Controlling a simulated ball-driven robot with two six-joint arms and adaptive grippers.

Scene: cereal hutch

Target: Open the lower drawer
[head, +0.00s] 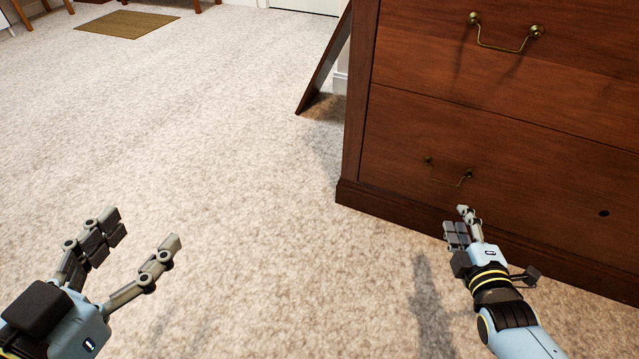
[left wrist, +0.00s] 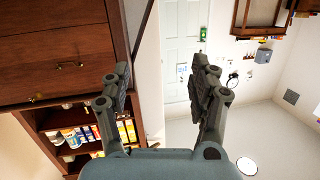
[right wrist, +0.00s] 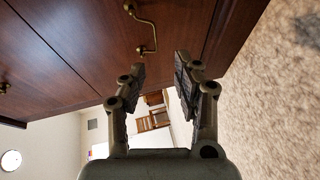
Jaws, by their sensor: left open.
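The lower drawer (head: 520,170) is a dark reddish-brown wooden front low on the cabinet, and it looks flush. Its brass bail handle (head: 448,180) is toward its left side. My right gripper (head: 460,226) is just below and in front of this handle. In the right wrist view a brass handle (right wrist: 152,35) shows beyond the spread fingertips, in line with the gap between them and apparently apart from them. My right gripper is open and empty. My left gripper (head: 146,229) is open and empty over the carpet, well left of the cabinet.
The upper drawer (head: 430,45) with its brass handle (head: 505,45) is above. A slanted wooden panel (head: 325,65) stands beside the cabinet's left side. The left wrist view shows shelves with boxes (left wrist: 80,135). The carpet (head: 190,120) on the left is clear, with a mat (head: 125,24) far back.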

